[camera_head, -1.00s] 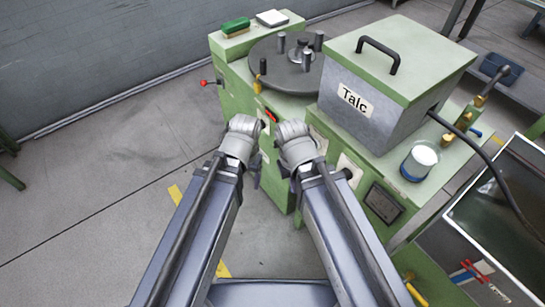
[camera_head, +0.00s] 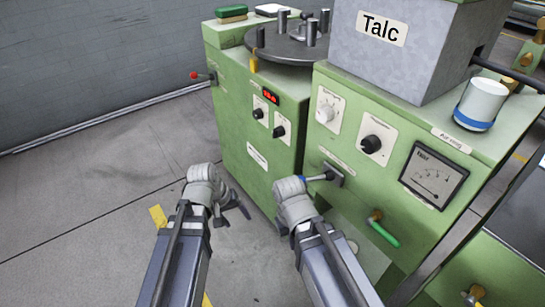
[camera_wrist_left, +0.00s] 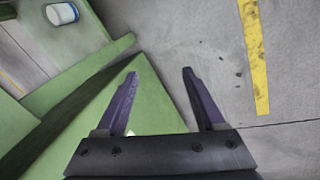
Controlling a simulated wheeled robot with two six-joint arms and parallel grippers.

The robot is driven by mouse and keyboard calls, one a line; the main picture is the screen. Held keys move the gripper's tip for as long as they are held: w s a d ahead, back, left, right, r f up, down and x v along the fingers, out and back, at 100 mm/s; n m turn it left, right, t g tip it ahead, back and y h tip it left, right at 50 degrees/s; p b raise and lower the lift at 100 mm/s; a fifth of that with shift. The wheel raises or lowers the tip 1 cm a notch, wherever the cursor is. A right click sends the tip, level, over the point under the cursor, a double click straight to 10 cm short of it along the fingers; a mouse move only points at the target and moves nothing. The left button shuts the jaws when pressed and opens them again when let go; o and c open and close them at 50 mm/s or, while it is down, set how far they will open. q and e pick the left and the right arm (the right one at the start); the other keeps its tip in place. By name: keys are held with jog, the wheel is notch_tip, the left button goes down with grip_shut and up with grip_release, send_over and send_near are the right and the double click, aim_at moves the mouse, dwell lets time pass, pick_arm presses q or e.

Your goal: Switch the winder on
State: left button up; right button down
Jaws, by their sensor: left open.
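No winder label is legible. A green cabinet (camera_head: 232,120) carries a grey disc with upright pegs (camera_head: 290,48), a red-lit display (camera_head: 271,96) and two dark knobs (camera_head: 268,122) on its front. A red-tipped lever (camera_head: 196,76) sticks out of its left side. My left gripper (camera_head: 234,212) is low in front of this cabinet, apart from the controls. It is open and empty in the left wrist view (camera_wrist_left: 158,75), above floor and green surfaces. My right gripper (camera_head: 280,226) is beside the panel on the right; its fingers are mostly hidden.
A small lever (camera_head: 322,177) is close to my right wrist. Floor at left is clear.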

pick_arm(q)
notch_tip(320, 180, down, 3)
jog(key=w+d+n+h+b, duration=0.2)
jog(key=n+t+h, duration=0.9)
jog(key=n+t, duration=0.1)
jog(key=n, duration=0.9)
send_near(273, 135)
jog(key=x, duration=0.2)
jog(key=shift+x, duration=3.9)
pick_arm(e)
jog(key=shift+f, duration=2.4)
pick_arm(q)
jog(key=shift+c, duration=0.3)
grip_shut()
